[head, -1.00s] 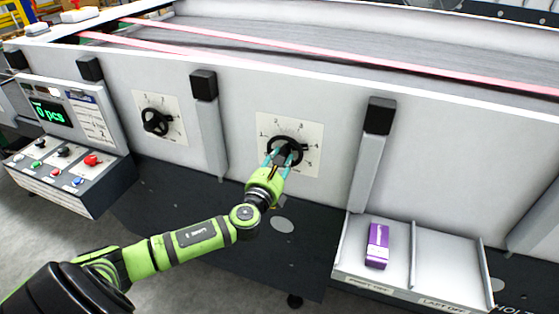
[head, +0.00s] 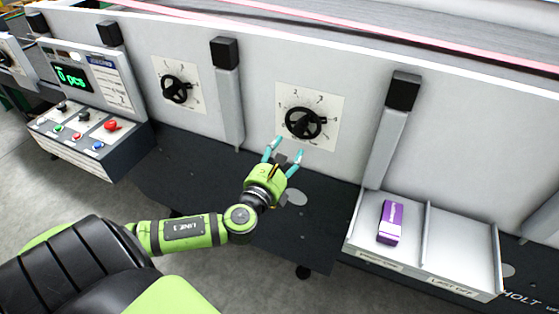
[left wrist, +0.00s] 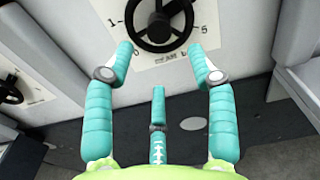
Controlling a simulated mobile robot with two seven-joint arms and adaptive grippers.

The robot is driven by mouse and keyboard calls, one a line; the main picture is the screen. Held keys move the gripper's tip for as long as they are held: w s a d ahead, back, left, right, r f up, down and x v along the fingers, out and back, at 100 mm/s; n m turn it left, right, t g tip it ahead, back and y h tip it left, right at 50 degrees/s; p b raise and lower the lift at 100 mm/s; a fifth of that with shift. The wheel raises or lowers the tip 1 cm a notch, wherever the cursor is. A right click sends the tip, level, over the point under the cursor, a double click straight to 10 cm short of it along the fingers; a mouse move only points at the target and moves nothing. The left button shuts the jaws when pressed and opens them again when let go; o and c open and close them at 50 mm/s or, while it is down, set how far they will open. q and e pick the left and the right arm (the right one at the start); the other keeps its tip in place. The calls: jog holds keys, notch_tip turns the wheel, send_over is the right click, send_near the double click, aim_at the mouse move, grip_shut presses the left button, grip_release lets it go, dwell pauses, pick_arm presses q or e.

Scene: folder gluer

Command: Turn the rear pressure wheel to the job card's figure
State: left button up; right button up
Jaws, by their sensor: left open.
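Two black handwheels with numbered white dial plates are on the machine's pale side panel. The right wheel (head: 303,123) is nearest my left gripper, and the left wheel (head: 175,90) is farther off. Labels do not show which is the rear one. My left gripper (head: 285,150), with teal fingers, is open and empty just below the right wheel, apart from it. In the left wrist view the wheel (left wrist: 146,28) is just beyond the spread fingertips, its top cut off. A 1 and a 5 show on its plate (left wrist: 205,20). A printed card (head: 112,82) on the control panel is too small to read.
The control panel (head: 85,135) has buttons, a red knob and a display (head: 72,77) reading 0 pcs. A two-part tray (head: 462,250) at right holds a purple carton (head: 391,222). Upright posts (head: 229,95) with black caps flank the right wheel.

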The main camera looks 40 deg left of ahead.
pick_arm(q)
jog(key=shift+v, duration=1.6)
